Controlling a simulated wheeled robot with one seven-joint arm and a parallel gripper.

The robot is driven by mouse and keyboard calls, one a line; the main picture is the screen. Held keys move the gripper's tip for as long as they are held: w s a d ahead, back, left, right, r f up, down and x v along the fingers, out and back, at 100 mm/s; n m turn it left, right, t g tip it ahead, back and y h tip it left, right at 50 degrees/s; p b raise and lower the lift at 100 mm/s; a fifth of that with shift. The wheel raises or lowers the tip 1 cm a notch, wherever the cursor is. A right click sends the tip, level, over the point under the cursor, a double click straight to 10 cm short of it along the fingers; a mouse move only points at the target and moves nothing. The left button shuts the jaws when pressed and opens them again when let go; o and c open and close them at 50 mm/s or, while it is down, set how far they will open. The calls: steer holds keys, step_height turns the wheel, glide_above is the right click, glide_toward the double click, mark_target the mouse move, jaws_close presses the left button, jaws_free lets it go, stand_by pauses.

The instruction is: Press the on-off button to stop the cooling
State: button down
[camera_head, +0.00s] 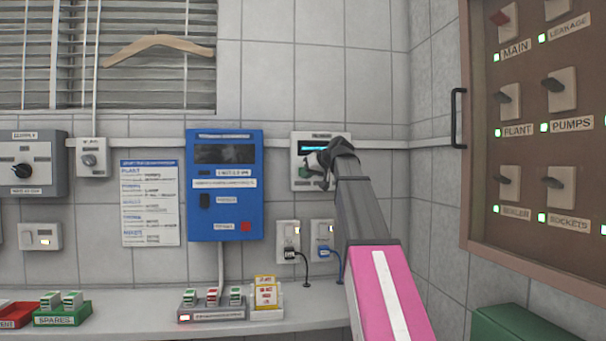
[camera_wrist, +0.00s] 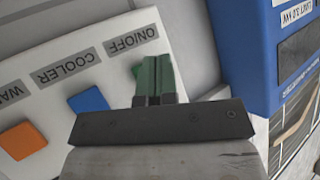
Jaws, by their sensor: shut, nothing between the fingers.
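The white control panel (camera_head: 335,137) hangs on the tiled wall, with a lit cyan display, and my gripper (camera_head: 318,170) is in front of its lower part. The wrist view shows the panel (camera_wrist: 45,75) upside down, with an ON/OFF label (camera_wrist: 132,42). Below that label in the picture is the green on-off button (camera_wrist: 135,72), mostly hidden behind my gripper's shut, empty fingers (camera_wrist: 157,62). I cannot tell whether the fingertips touch the button. A blue button (camera_wrist: 88,101) lies by the COOLER label, and an orange button (camera_wrist: 22,140) lies farther left.
A blue wall box (camera_head: 225,215) hangs left of the panel; its side also shows in the wrist view (camera_wrist: 256,60). Sockets with plugs (camera_head: 288,235) sit below the panel. A brown switch board (camera_head: 525,120) is at right. The shelf (camera_head: 130,318) holds small trays.

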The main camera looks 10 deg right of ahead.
steer(key=shift+w, duration=0.1)
steer(key=shift+w, duration=0.3)
steer(key=shift+w, duration=0.4)
stand_by(0.8)
steer(key=shift+s, duration=0.85)
steer(key=shift+s, duration=2.5)
steer(key=shift+s, duration=0.1)
